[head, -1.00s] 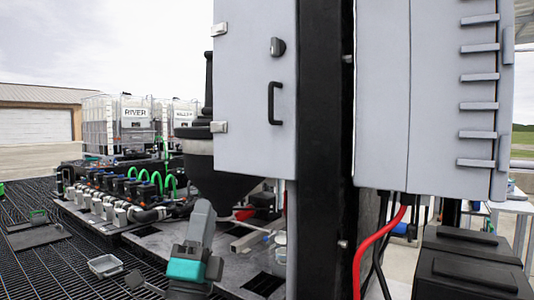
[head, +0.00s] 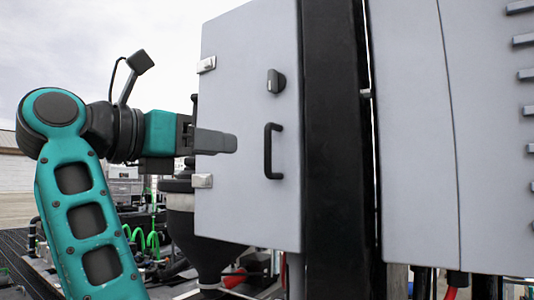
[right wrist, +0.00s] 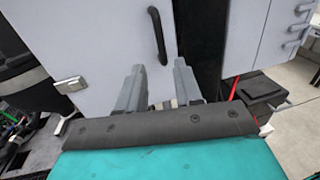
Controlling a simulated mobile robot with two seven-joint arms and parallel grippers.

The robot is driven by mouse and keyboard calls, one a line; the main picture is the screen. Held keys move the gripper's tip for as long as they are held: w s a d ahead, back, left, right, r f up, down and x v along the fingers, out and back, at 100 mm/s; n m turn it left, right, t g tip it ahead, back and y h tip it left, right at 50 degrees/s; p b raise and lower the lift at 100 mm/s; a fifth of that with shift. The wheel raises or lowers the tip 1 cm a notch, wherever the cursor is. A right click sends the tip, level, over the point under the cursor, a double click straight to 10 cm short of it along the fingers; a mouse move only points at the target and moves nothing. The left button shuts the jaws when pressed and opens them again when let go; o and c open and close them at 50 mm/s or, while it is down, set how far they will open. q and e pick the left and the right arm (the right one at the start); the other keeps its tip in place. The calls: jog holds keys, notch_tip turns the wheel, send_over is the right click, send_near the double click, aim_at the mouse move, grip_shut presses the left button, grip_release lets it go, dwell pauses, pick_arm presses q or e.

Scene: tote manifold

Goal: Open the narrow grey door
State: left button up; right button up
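The narrow grey door (head: 235,90) looks shut, with hinges on its left edge. It carries a black vertical handle (head: 273,150) and a dark knob (head: 276,81) above it. My right gripper (head: 230,143) is in front of the door, left of the handle, its fingers pointing right in the head view. In the right wrist view the two fingers (right wrist: 159,66) are apart and empty. The handle (right wrist: 158,36) appears beyond their tips, roughly in line with the gap, not touched as far as I see. My left gripper is not in view.
A black post (head: 340,150) stands right of the door. A wider grey cabinet (head: 415,130) is right of the post. A dark cone-shaped hopper (head: 200,240) and green hoses (head: 150,240) are below left. A red cable (right wrist: 234,88) shows in the right wrist view.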

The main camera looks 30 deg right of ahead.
aim_at(265, 151)
jog(key=d, duration=0.4)
jog(key=w+d, duration=0.1)
jog(key=d, duration=0.2)
jog(key=w+d, duration=0.1)
jog(key=d, duration=0.3)
jog(key=shift+w+d, duration=0.15)
jog(key=shift+d, duration=0.15)
grip_shut()
